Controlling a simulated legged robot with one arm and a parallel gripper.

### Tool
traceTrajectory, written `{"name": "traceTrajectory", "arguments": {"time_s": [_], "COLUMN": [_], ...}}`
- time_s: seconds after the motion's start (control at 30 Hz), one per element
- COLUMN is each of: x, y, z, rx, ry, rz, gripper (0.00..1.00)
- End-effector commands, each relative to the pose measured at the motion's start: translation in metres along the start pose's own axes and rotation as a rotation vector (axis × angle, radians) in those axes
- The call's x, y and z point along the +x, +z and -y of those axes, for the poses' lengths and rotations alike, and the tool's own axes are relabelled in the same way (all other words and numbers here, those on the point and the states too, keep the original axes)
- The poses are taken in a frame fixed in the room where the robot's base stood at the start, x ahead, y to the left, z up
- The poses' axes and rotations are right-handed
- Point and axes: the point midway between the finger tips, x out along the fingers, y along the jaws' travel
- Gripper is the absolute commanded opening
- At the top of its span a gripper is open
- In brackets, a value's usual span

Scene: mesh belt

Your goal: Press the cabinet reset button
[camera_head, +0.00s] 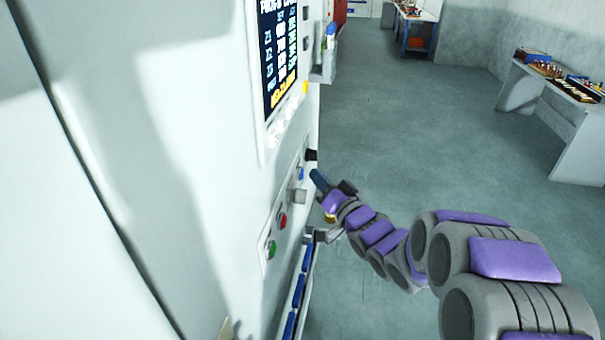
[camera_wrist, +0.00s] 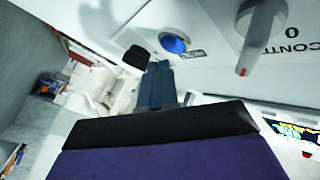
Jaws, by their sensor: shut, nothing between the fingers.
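A round blue button (camera_head: 301,174) sits on the control panel on the side of the white cabinet (camera_head: 215,120). It also shows near the top of the wrist view (camera_wrist: 175,45), with a small label beside it that I cannot read. It is probably the reset button. My gripper (camera_head: 315,175) is shut and empty, and points at the panel close to the blue button. In the wrist view the shut fingertips (camera_wrist: 159,68) lie just below and left of the button, seemingly apart from it. A red button (camera_head: 283,221) and a green button (camera_head: 271,249) are lower on the panel.
A black knob (camera_head: 311,155) and a grey rotary switch (camera_head: 299,196) flank the blue button. A display (camera_head: 279,55) is above the panel, with blue items (camera_head: 298,290) below. Tables stand at the back and right (camera_head: 570,110). The floor between is clear.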

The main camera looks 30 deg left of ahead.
Motion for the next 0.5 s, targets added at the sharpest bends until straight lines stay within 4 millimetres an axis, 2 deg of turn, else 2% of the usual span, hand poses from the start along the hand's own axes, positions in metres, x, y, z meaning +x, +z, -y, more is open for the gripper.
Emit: {"name": "traceTrajectory", "arguments": {"time_s": [0.5], "x": [-0.029], "y": [-0.024], "z": [-0.021], "rx": [0.000], "ry": [0.003], "rz": [-0.001], "gripper": [0.00]}}
